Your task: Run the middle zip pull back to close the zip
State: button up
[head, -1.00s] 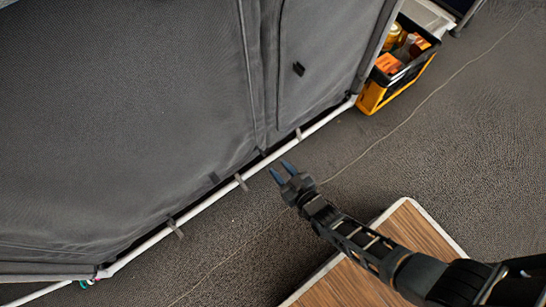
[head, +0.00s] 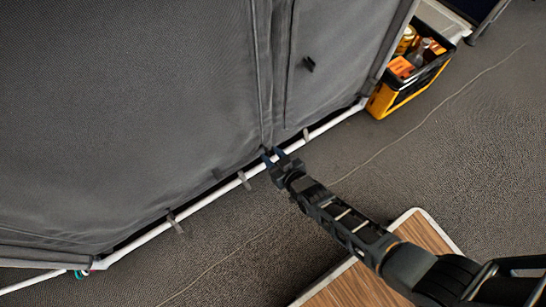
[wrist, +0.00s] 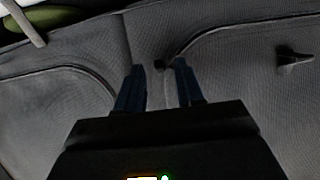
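A grey fabric wall (head: 120,110) with vertical seams fills the left of the head view. My gripper (head: 272,157) is at the wall's lower edge, by the foot of the seam. In the wrist view my gripper (wrist: 160,82) is open, its two blue fingers apart against the fabric. A small dark piece, possibly the middle zip pull (wrist: 160,65), shows between the fingertips where a curved seam ends; I cannot tell whether they touch it. The fingers hide this spot in the head view. A black tab (head: 308,63) on the right panel also shows in the wrist view (wrist: 295,58).
A white pole (head: 205,202) with grey straps runs along the wall's foot. A yellow and black crate (head: 385,100) with bottles and boxes stands at the upper right. A wooden tabletop (head: 360,285) lies below my arm.

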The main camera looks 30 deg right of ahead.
jog(key=shift+c, duration=0.5)
grip_shut()
dwell(0.9)
